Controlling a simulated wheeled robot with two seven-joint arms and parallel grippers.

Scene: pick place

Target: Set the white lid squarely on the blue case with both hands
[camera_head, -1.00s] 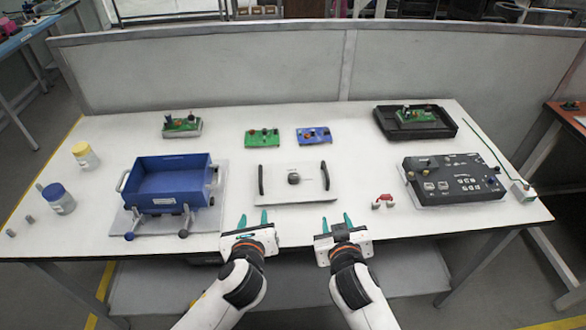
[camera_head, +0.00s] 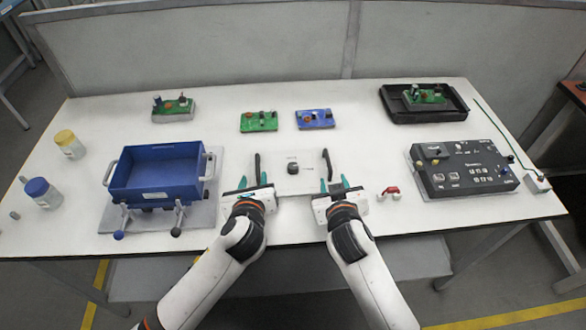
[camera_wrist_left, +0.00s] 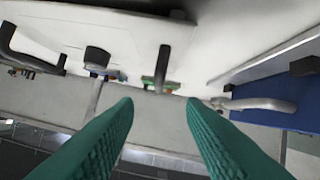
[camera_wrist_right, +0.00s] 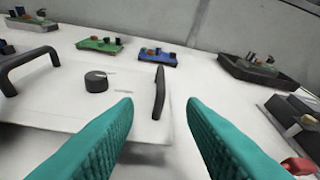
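The white lid (camera_head: 310,182) lies flat on the table, with a black handle at each side and a black knob in the middle; it also shows in the right wrist view (camera_wrist_right: 60,97). The blue case (camera_head: 157,177) is open and empty, left of the lid, on a grey base with clamps in front. My left gripper (camera_head: 254,180) is open and empty at the lid's left handle. My right gripper (camera_head: 334,182) is open and empty at the right handle. In the wrist views, both pairs of teal fingers are apart with nothing between them.
A green board (camera_head: 259,122) and a blue board (camera_head: 314,119) lie behind the lid. A black control box (camera_head: 463,170) and a black tray (camera_head: 466,108) are at right. A small red part (camera_head: 391,191) sits near my right gripper.

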